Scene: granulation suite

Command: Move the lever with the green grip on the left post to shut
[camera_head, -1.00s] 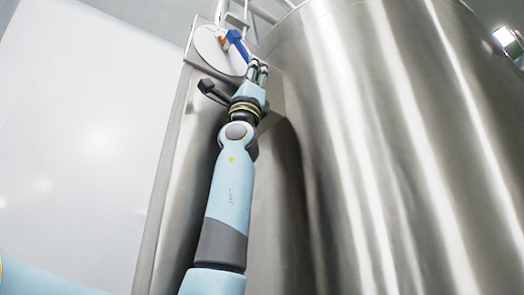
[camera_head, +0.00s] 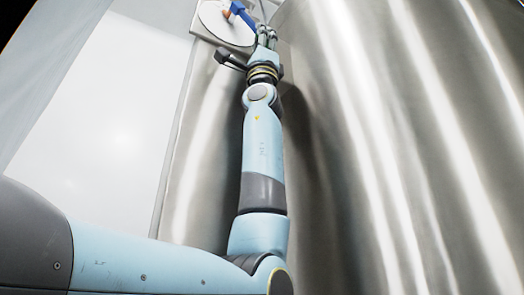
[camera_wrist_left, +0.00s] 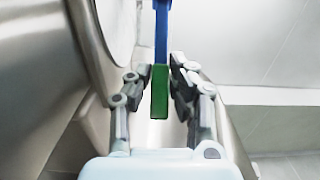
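The blue lever (camera_head: 243,14) slants down to the right from an orange hub on a pale round disc (camera_head: 215,22) at the top of the head view. The left wrist view shows the blue lever arm (camera_wrist_left: 161,35) coming down from the top, with its green grip (camera_wrist_left: 159,92) at the lower end. My left gripper (camera_head: 266,36) is at the lever's lower end. In the left wrist view its fingers (camera_wrist_left: 160,88) stand apart on both sides of the green grip, with narrow gaps. The green grip is hidden in the head view. My right gripper is not in view.
A large shiny steel vessel (camera_head: 400,130) fills the right of the head view, close beside my left arm. A steel post (camera_head: 195,140) stands below the disc, behind the arm. A pale wall (camera_head: 110,110) is at the left.

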